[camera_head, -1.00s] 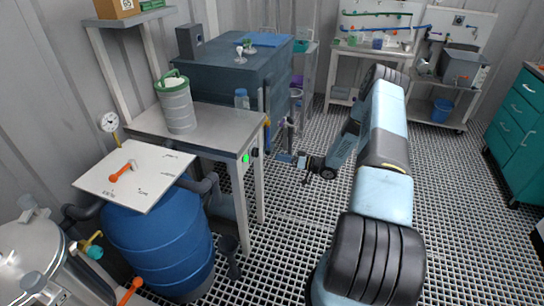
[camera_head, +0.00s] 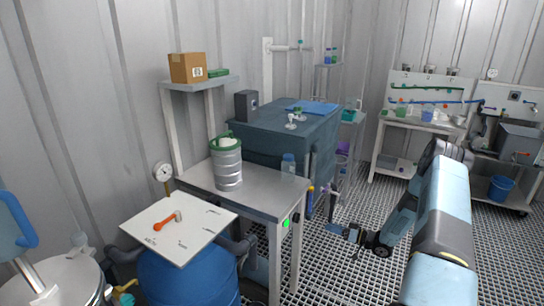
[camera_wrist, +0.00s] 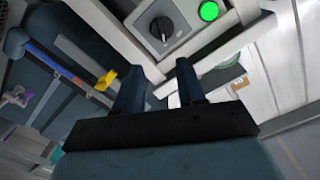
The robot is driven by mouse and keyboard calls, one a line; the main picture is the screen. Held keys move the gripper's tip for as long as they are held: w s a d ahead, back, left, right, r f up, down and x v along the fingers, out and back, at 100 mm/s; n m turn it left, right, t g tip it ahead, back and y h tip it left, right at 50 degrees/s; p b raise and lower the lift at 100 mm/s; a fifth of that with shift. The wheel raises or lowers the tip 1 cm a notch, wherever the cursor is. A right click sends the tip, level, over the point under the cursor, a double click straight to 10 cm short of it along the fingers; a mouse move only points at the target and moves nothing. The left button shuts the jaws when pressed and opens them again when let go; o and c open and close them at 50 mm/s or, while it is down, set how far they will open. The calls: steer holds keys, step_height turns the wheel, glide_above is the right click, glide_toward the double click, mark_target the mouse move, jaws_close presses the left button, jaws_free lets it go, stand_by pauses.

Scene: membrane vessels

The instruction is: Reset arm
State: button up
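My arm reaches from the lower right of the head view to my gripper (camera_head: 341,230), which hangs beside the steel table, to the right of its front legs and above the grated floor. In the wrist view my gripper (camera_wrist: 160,88) shows two dark fingers standing apart with nothing between them. Beyond the fingers are a grey panel with a black rotary knob (camera_wrist: 161,28) and a lit green button (camera_wrist: 209,11). The green button also shows on the table's front corner in the head view (camera_head: 285,223).
A blue drum (camera_head: 185,280) under a white board (camera_head: 205,215) stands at front left. A dark tank (camera_head: 270,135) stands behind. Open grated floor (camera_head: 345,270) lies right of the table.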

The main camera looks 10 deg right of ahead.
steer(key=w+d+r+h, duration=0.1)
steer(key=w+r+h, duration=0.3)
steer(key=r, duration=0.6)
steer(key=w+d+r+h, duration=0.1)
steer(key=w+r+h, duration=0.3)
steer(key=r, duration=0.6)
steer(key=s+a+r+m+h, duration=0.1)
steer(key=s+r+h, duration=0.2)
steer(key=r, duration=0.6)
steer(key=s+r+h, duration=0.3)
steer(key=s+r, duration=0.1)
steer(key=r, duration=0.5)
steer(key=s+a+r+m+g+h, duration=0.1)
steer(key=s+a+r, duration=0.1)
steer(key=s+r, duration=0.55)
steer(key=s+a+r+m+g+h, duration=0.1)
steer(key=s+a+r+m+h, duration=0.3)
steer(key=s, duration=0.6)
steer(key=s+a+g+y, duration=0.1)
steer(key=s+a+y, duration=0.1)
steer(key=s, duration=1)
steer(key=s+a+r+n+g+y, duration=0.1)
steer(key=s+a+g+y, duration=0.1)
steer(key=s, duration=1)
steer(key=a+y, duration=0.1)
steer(key=a, duration=0.1)
steer(key=shift+s+a, duration=0.3)
steer(key=shift+a, duration=0.05)
